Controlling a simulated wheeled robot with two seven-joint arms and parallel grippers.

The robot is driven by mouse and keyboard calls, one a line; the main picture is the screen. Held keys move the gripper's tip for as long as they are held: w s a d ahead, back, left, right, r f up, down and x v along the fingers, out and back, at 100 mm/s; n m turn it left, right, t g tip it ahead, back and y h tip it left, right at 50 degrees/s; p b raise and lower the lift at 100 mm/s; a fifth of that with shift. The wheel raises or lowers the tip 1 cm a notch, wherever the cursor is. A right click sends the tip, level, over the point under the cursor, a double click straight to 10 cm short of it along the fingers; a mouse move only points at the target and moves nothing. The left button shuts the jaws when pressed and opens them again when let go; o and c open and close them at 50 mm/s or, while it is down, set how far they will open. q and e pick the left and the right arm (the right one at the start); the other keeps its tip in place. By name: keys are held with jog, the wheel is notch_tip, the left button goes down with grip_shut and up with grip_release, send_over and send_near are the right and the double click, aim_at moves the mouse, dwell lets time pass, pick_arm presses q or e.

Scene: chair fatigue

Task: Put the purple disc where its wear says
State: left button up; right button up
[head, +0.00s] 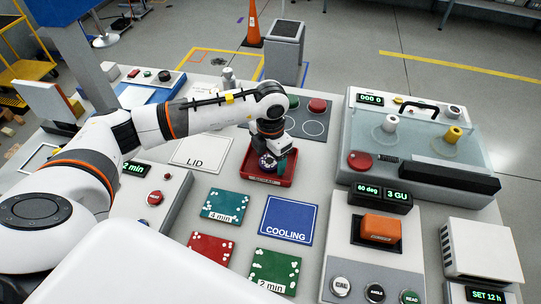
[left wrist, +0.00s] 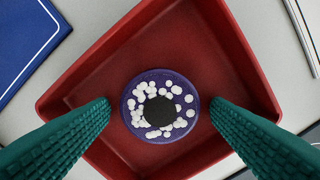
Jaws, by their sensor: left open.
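The purple disc (left wrist: 184,84) has white speckles on its face and a black round knob in its middle. It lies in the red tray (left wrist: 75,75) in the left wrist view. In the head view the disc (head: 266,163) is partly hidden by my left gripper (head: 272,158), and the tray (head: 268,180) sits mid-table. My left gripper (left wrist: 160,108) is open, with its green ridged fingers on either side of the disc and visible gaps between. Cards with white spots lie in front: a teal one (head: 226,204) reading 4 min, a red one (head: 211,248) and a green one (head: 275,268) reading 2 min.
A blue COOLING mat (head: 288,219) lies right of the cards. A white LID mat (head: 202,151) lies left of the tray.

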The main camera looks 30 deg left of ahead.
aim_at(270, 161)
pick_arm(q)
jog(key=shift+r, duration=0.4)
notch_tip(270, 161, up, 11)
jog(key=b, duration=0.2)
jog(key=shift+r, duration=0.2)
jog(key=shift+f, duration=0.1)
